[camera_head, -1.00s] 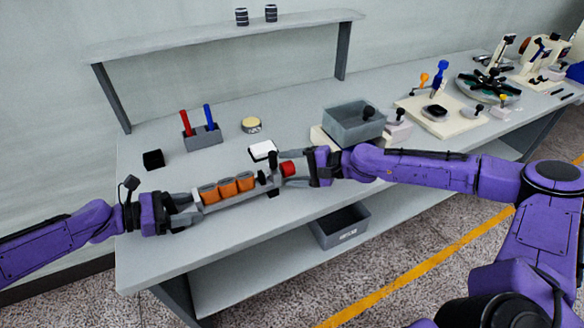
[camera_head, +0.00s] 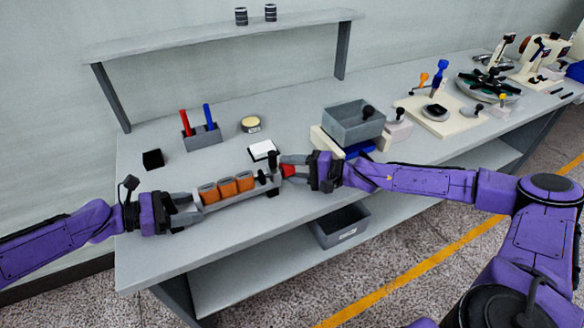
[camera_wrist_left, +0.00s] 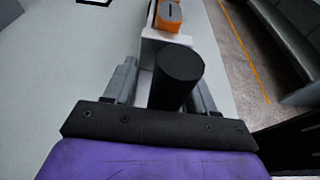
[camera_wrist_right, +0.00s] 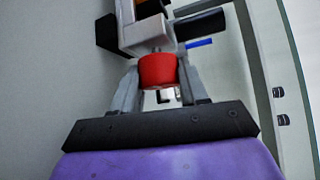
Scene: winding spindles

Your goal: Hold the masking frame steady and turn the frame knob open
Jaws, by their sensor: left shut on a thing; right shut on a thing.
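The masking frame (camera_head: 240,198) is a long grey bar with orange blocks in a row. It spans between my two grippers above the front of the bench. My left gripper (camera_head: 183,209) is shut on its left end. In the left wrist view a black cylinder (camera_wrist_left: 178,75) stands between the fingers, the frame's pale body beyond it. The red frame knob (camera_head: 288,171) is at the frame's right end. My right gripper (camera_head: 290,169) is shut on it. In the right wrist view the fingers flank the red knob (camera_wrist_right: 158,71).
A grey bin (camera_head: 352,125) stands behind my right arm. The bench's front left is clear.

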